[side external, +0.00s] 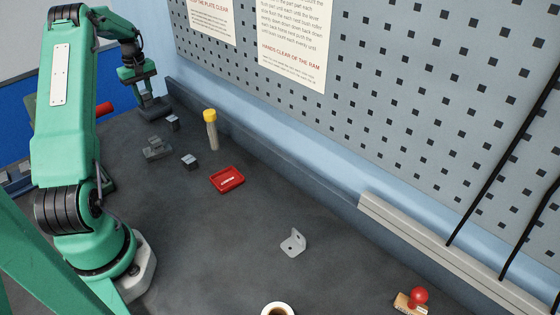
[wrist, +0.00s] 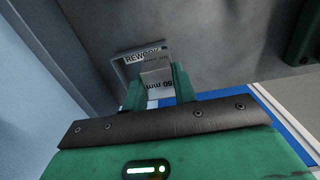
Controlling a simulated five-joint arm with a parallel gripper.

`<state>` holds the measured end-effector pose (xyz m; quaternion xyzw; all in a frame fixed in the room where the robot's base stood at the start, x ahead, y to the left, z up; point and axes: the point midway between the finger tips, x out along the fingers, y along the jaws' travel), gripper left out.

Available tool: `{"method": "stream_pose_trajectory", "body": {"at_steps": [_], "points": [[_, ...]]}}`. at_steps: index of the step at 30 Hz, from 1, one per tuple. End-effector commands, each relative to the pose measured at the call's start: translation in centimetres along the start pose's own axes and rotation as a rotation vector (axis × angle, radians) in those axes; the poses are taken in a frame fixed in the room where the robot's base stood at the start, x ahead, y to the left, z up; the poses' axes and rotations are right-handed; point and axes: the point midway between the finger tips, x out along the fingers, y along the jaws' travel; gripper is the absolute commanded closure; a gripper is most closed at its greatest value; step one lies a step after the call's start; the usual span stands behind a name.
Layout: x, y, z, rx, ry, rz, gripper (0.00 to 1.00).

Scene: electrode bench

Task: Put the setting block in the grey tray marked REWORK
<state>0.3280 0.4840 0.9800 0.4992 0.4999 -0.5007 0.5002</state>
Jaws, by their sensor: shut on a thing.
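My gripper (wrist: 159,87) is shut on a pale setting block (wrist: 158,84) printed "50 mm" in the wrist view. The grey tray (wrist: 133,71) marked REWORK lies directly beyond the fingertips, and the block overlaps its near part. I cannot tell whether the block touches the tray floor or is above it. In the side external view my gripper (side external: 143,88) points down at the far end of the bench, over a dark, low shape (side external: 153,107) that seems to be the tray. The block is not clear there.
Two small dark blocks (side external: 190,161) (side external: 172,123) and a dark stepped fixture (side external: 157,149) stand near my gripper. A bracket (side external: 293,242), cup (side external: 277,309) and red-knobbed stamp (side external: 414,299) are farther off.

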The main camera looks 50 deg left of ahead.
Motion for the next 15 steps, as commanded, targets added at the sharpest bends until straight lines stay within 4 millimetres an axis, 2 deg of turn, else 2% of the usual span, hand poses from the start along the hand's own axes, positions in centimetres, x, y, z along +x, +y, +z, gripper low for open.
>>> {"method": "stream_pose_trajectory", "body": {"at_steps": [5, 15], "points": [[1.23, 0.06, -0.06, 0.000, 0.003, 0.002, 1.00], [1.41, 0.06, -0.07, 0.000, 0.003, 0.002, 1.00]]}}
